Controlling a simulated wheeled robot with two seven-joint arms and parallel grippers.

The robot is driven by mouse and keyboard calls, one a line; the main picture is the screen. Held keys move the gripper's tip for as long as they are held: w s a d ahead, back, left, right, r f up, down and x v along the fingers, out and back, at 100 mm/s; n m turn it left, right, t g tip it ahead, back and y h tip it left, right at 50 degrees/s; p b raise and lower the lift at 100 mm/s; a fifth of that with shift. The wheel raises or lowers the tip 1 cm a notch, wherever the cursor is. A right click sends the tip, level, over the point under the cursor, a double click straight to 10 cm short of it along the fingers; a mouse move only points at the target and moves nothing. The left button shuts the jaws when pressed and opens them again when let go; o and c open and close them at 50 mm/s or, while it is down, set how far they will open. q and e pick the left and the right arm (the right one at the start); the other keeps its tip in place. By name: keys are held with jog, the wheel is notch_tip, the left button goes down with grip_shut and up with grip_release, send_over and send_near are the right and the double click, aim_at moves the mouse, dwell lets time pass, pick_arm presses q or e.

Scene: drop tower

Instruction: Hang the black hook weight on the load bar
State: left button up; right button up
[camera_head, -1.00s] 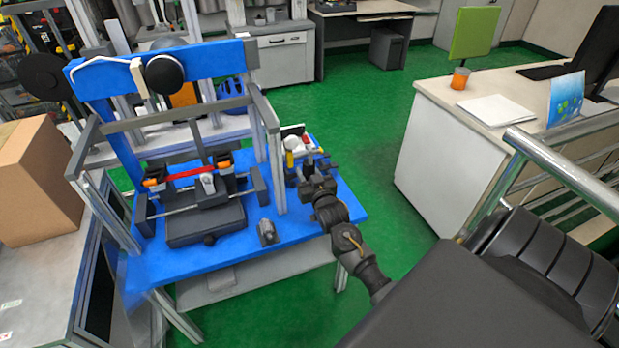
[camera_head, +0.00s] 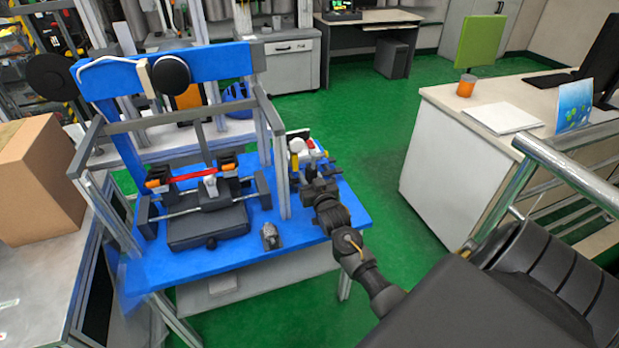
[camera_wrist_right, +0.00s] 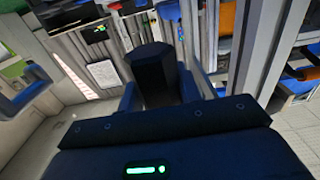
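In the right wrist view a black faceted block (camera_wrist_right: 152,75), which looks like the black hook weight, stands between the two fingers of my right gripper (camera_wrist_right: 158,92). The fingers appear closed against its sides; no hook is visible. In the head view my right gripper (camera_head: 318,188) is over the right end of the blue table, and the weight cannot be made out clearly there. A grey horizontal bar (camera_head: 180,118) spans the frame above the table, left of my gripper; I cannot tell if it is the load bar. My left gripper is not in view.
The blue table (camera_head: 225,262) carries a dark fixture (camera_head: 208,226) with a red strip (camera_head: 195,174). A small grey metal piece (camera_head: 270,236) stands beside the fixture. A frame upright (camera_head: 278,165) rises between my gripper and the fixture. Several small items crowd behind my gripper.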

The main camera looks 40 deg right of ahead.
jog(key=o, duration=0.5)
jog(key=shift+r, duration=0.15)
jog(key=shift+c, duration=0.2)
jog(key=shift+s+f, duration=0.1)
jog(key=shift+f, duration=0.2)
jog(key=shift+s+a, duration=0.1)
jog(key=shift+s, duration=0.05)
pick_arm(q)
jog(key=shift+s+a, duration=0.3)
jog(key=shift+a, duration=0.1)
pick_arm(e)
jog(key=v, duration=1)
jog(key=shift+r, duration=0.2)
jog(key=shift+s+a, duration=0.1)
